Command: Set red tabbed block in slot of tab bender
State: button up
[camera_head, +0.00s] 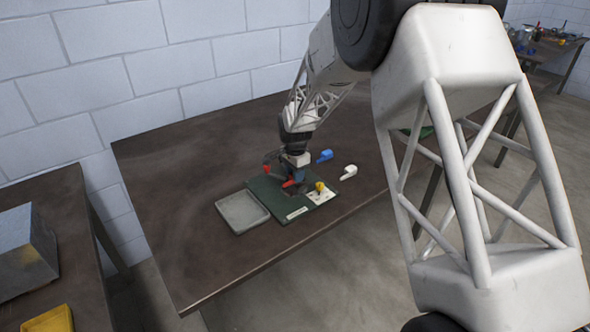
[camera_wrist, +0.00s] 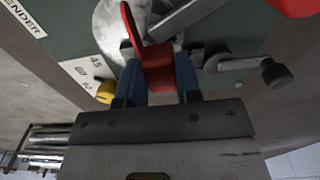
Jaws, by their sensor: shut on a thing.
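The red tabbed block (camera_wrist: 152,68) is between the blue fingers of my gripper (camera_wrist: 159,80) in the wrist view, with its thin tab sticking up in the picture. My gripper (camera_head: 293,177) is shut on it, low over the green base of the tab bender (camera_head: 318,209). The wrist view shows the bender's grey round part (camera_wrist: 108,28) beside the block, a lever with a black knob (camera_wrist: 277,74), a white angle scale (camera_wrist: 84,72) and a yellow knob (camera_wrist: 106,91). The slot is hidden, and I cannot tell whether the block touches the bender.
An empty grey tray (camera_head: 242,212) stands left of the bender. A blue piece (camera_head: 324,156) and a white piece (camera_head: 348,172) lie on the table to its right. A red part (camera_head: 267,169) shows by my gripper. The table's left side (camera_head: 175,190) is clear.

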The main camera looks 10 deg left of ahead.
jog(key=shift+f, duration=0.4)
dwell(0.5)
jog(key=o, duration=1)
jog(key=shift+r, duration=3.9)
